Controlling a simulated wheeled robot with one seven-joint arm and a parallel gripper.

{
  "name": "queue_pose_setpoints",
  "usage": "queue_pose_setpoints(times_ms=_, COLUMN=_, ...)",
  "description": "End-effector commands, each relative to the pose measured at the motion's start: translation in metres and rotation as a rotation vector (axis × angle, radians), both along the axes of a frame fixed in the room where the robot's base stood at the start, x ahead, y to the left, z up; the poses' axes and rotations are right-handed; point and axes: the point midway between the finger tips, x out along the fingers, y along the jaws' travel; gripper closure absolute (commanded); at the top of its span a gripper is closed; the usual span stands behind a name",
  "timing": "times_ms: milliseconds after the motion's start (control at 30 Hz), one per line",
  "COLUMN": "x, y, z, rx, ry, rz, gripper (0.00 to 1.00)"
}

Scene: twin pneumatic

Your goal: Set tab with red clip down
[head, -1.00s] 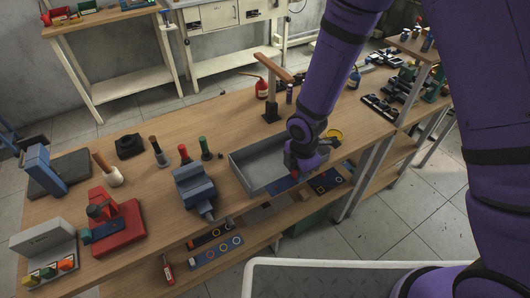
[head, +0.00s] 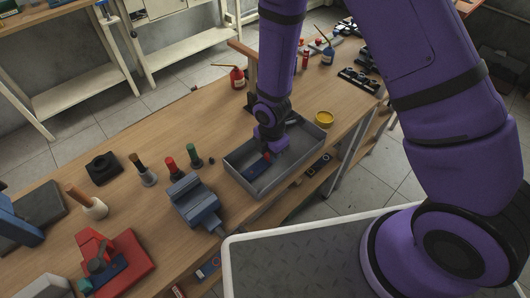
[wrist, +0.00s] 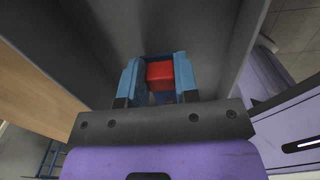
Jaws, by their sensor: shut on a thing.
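My gripper (head: 266,154) is inside the grey tray (head: 302,173), pointing down, its fingers shut on the red clip (wrist: 160,71). In the wrist view the clip sits between the two blue fingertips, and my gripper also shows there (wrist: 158,88). The dark blue tab (head: 256,168) extends from the clip toward the left part of the tray in the head view. The tab is low in the tray; I cannot tell whether it touches the floor. Most of the tab is hidden in the wrist view.
The tray walls stand close around my gripper. A blue-grey vise (head: 193,199) is left of the tray, and a yellow round dish (head: 324,118) is to its right. A red oil can (head: 237,77) and a wooden post stand behind. Screwdrivers stand further left.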

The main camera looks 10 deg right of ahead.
Motion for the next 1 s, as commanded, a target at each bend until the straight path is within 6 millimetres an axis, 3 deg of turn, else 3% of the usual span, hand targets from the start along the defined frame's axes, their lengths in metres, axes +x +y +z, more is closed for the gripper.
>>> queue_pose_setpoints(times_ms=400, x=-0.001, y=-0.004, z=-0.009, rx=-0.001, ry=-0.001, rz=0.001, gripper=0.94)
queue_pose_setpoints(times_ms=433, x=-0.001, y=-0.004, z=-0.009, rx=-0.001, ry=-0.001, rz=0.001, gripper=0.69)
queue_pose_setpoints(times_ms=533, x=0.000, y=-0.004, z=-0.009, rx=-0.001, ry=-0.001, rz=0.001, gripper=0.46)
queue_pose_setpoints(times_ms=833, x=0.000, y=-0.004, z=-0.008, rx=0.001, ry=-0.001, rz=0.001, gripper=0.45)
queue_pose_setpoints(times_ms=1000, x=0.000, y=-0.003, z=0.003, rx=0.003, ry=-0.002, rz=0.000, gripper=0.45)
